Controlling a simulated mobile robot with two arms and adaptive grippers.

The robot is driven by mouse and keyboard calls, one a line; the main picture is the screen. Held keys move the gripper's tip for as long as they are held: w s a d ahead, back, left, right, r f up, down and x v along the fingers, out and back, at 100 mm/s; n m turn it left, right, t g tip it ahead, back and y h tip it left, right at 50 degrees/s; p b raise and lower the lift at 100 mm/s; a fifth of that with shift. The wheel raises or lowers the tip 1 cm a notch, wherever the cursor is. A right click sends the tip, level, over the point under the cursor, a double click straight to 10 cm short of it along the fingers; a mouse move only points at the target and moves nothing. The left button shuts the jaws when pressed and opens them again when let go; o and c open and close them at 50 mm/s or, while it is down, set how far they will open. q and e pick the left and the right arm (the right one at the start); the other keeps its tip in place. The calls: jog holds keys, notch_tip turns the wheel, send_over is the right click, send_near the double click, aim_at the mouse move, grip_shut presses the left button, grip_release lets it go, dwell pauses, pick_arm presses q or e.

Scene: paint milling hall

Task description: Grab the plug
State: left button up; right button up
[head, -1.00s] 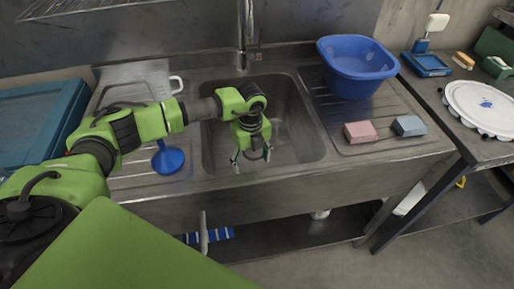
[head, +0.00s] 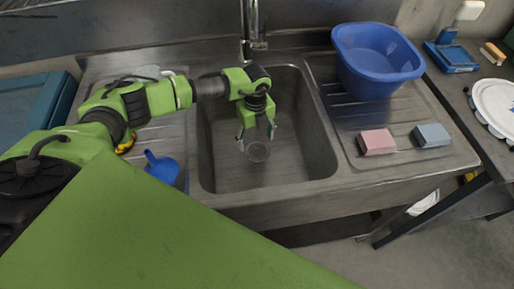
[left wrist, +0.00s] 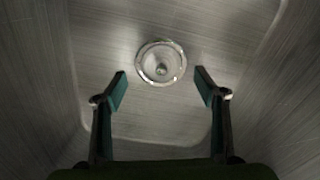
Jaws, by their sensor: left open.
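The round metal plug (left wrist: 161,62) sits in the drain on the sink floor, with a small knob at its centre. My left gripper (head: 256,136) points down into the sink basin (head: 222,172), above the drain. In the left wrist view, its two fingers (left wrist: 161,85) are apart with nothing between them, and the plug appears just beyond the fingertips, midway between them. The height of the fingertips above the plug is hard to tell. My right gripper is not in view.
The basin walls surround my gripper. On the right drainboard (head: 350,125) are a blue tub (head: 377,65), a pink sponge (head: 377,142) and a blue-grey sponge (head: 432,136). A blue funnel-like thing (head: 162,168) lies left of the basin. The tap (head: 251,30) rises behind.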

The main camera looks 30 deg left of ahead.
aim_at(256, 146)
pick_arm(q)
notch_tip(256, 146, down, 4)
jog(key=shift+w+r, duration=0.1)
jog(key=shift+w, duration=0.05)
jog(key=shift+f, duration=0.2)
jog(key=c, duration=1)
jog(key=shift+c, duration=0.8)
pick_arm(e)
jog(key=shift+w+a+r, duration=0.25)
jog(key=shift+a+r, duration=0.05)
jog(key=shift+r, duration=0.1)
pick_arm(q)
jog(key=shift+r, duration=0.1)
